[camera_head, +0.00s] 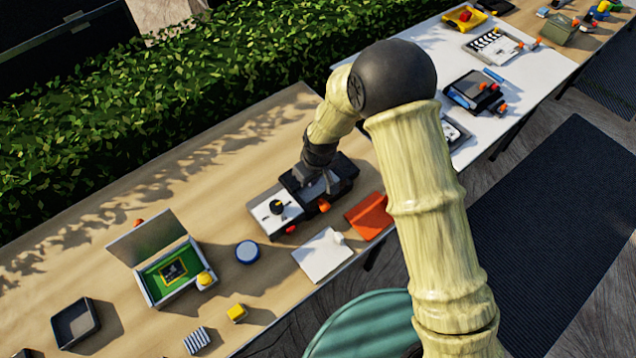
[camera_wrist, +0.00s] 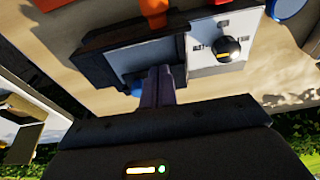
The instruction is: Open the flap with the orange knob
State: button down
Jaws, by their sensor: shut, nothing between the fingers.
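A device with a white panel (camera_head: 270,216) and a dark box section (camera_head: 345,172) stands on the wooden table. An orange knob (camera_head: 324,206) sticks out at the near side of the dark section; an orange knob also shows at the top of the wrist view (camera_wrist: 153,7). My gripper (camera_head: 318,183) is shut and empty, over the dark section. In the wrist view the closed fingers (camera_wrist: 158,80) reach to a grey surface (camera_wrist: 150,54) of that section, on the side away from the knob. I cannot tell whether they touch it or how far the flap stands open.
The white panel carries a black dial (camera_head: 277,207). A blue round object (camera_head: 247,252) and an open box with a green inside (camera_head: 160,262) stand to the left. A hedge (camera_head: 200,90) runs behind.

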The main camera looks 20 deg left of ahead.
jog(key=s+d+r+b, duration=0.3)
jog(key=d+r, duration=0.2)
jog(key=r, duration=0.2)
jog(key=shift+d, duration=0.2)
dwell(0.4)
jog(key=shift+r, duration=0.1)
jog(key=w+d+r+m+t, duration=0.1)
jog(key=d+r+m, duration=0.2)
jog(key=d, duration=0.6)
jog(key=w+d+r+m, duration=0.2)
jog(key=d+r+m, duration=0.1)
jog(key=d, duration=0.7)
jog(key=s+d+r+m+h, duration=0.1)
jog(key=s+d+m, duration=0.2)
jog(key=d, duration=0.3)
jog(key=s+d+r+m, duration=0.2)
jog(key=s+d+m, duration=0.1)
jog(key=d, duration=0.4)
jog(key=shift+s+d+r+t+h, duration=0.2)
jog(key=shift+s+d+t+h, duration=0.1)
jog(key=shift+s+h, duration=0.1)
